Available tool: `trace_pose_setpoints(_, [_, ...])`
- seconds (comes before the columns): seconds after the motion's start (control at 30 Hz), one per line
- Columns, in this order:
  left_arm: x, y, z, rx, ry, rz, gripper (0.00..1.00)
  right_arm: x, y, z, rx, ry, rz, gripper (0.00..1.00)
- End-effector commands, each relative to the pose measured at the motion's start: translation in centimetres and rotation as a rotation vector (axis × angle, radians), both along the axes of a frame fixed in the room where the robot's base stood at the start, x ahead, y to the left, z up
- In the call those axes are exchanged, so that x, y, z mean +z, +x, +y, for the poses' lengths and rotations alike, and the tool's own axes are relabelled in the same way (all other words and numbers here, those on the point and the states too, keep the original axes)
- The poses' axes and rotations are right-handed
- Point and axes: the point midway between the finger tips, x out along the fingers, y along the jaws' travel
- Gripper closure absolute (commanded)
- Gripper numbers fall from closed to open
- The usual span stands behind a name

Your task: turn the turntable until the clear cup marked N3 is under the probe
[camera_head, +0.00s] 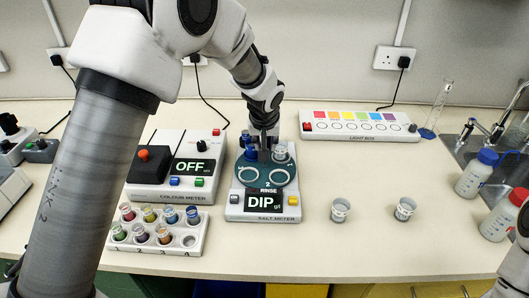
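The salt meter (262,215) stands mid-bench with "DIP" on its screen. My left gripper (264,154) points down over the back of the turntable, between the blue items and the clear cup. Its fingers are too small and dark to judge. It hides the probe area. My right gripper is out of view; only some arm shows lower right.
Two small cups (340,210) (405,209) stand on the bench to the right. The colour meter (185,150) and a vial rack (160,245) are left of the salt meter. A light box (358,126) lies behind right. Bottles (476,174) stand far right.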

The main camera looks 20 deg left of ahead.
Motion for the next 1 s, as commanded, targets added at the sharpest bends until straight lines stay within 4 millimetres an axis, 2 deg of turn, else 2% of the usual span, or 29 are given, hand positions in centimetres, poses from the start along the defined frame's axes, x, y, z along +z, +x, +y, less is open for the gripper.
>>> trace_pose_setpoints(0.03, [-0.6, 0.0, 0.0, 0.02, 0.001, 0.002, 1.0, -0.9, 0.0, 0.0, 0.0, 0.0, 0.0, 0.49])
trace_pose_setpoints(0.4, [-0.5, 0.1, -0.1, 0.203, 0.0, 0.002, 1.0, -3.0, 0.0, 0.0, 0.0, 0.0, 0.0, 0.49])
trace_pose_setpoints(1.0, [-0.3, 0.2, -0.2, 0.504, -0.001, 0.002, 1.0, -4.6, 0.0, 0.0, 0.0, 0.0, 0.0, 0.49])
